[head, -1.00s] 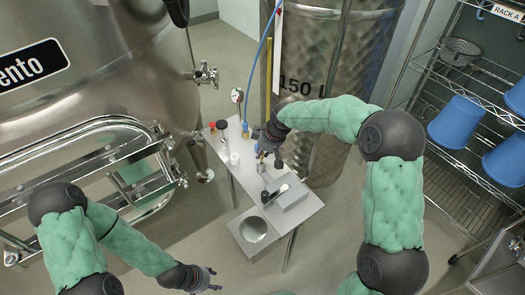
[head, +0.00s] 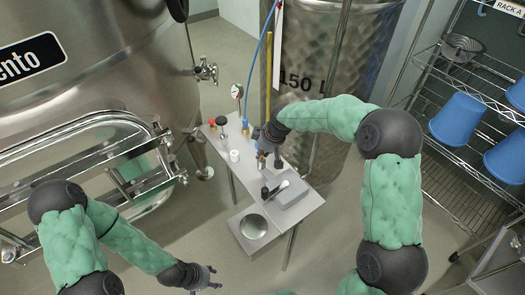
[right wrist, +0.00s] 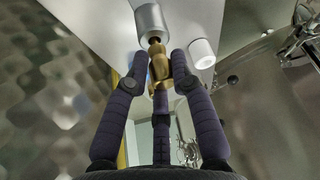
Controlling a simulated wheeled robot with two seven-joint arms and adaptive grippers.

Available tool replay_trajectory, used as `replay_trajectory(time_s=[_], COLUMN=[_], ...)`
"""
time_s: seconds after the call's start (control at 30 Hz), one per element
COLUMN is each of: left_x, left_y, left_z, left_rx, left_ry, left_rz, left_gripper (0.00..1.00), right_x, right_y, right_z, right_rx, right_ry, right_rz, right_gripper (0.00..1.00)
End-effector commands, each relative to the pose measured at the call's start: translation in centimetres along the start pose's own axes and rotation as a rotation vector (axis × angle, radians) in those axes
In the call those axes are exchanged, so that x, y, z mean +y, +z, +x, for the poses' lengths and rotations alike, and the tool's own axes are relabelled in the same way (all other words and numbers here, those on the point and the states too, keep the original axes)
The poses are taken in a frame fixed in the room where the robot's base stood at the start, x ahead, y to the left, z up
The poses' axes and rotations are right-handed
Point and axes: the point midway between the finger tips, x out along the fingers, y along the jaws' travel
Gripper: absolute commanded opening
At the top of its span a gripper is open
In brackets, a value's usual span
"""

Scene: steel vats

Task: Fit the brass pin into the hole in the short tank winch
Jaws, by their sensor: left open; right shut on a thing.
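The brass pin (right wrist: 159,66) is held between the fingers of my right gripper (right wrist: 160,82), which is shut on it. In the right wrist view its narrow end points at a grey metal cylinder (right wrist: 150,20), which seems to be part of the winch. The narrow end is at or very near the cylinder's face; I cannot tell whether it is inside a hole. In the head view my right gripper (head: 265,152) is low over the small steel bench, and the pin is hard to make out. My left gripper (head: 205,277) is open and empty, at the bottom, away from the bench.
On the bench (head: 222,164) stand a white cup (head: 234,156), red and black capped items and a grey box (head: 290,194). A round pan (head: 253,227) sits on a lower shelf. Large vats stand behind and left. A rack with blue buckets (head: 458,121) is at right.

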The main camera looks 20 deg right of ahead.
Motion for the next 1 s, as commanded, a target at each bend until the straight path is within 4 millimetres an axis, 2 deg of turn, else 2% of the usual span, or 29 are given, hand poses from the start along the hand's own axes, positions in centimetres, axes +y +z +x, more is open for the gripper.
replay_trajectory(time_s=[0.47,0.5,0.6,1.0], left_x=[-0.21,-0.21,-0.19,-0.19], left_y=[-0.02,-0.02,-0.02,-0.03], left_z=[0.58,0.59,0.54,0.54], left_rx=[0.0,0.0,0.0,0.0], left_ry=[0.0,0.0,0.0,0.0], left_rz=[0.0,0.0,0.0,0.0], left_gripper=[0.48,0.48,0.48,0.48], right_x=[0.01,0.01,0.01,0.01], right_y=[0.4,0.41,0.38,0.36], right_z=[1.01,1.03,0.97,0.55], right_rx=[0.0,0.0,0.0,0.0], right_ry=[0.0,0.0,0.0,0.0], right_rz=[0.0,0.0,0.0,0.0], right_gripper=[0.0,0.27,0.52,0.52])
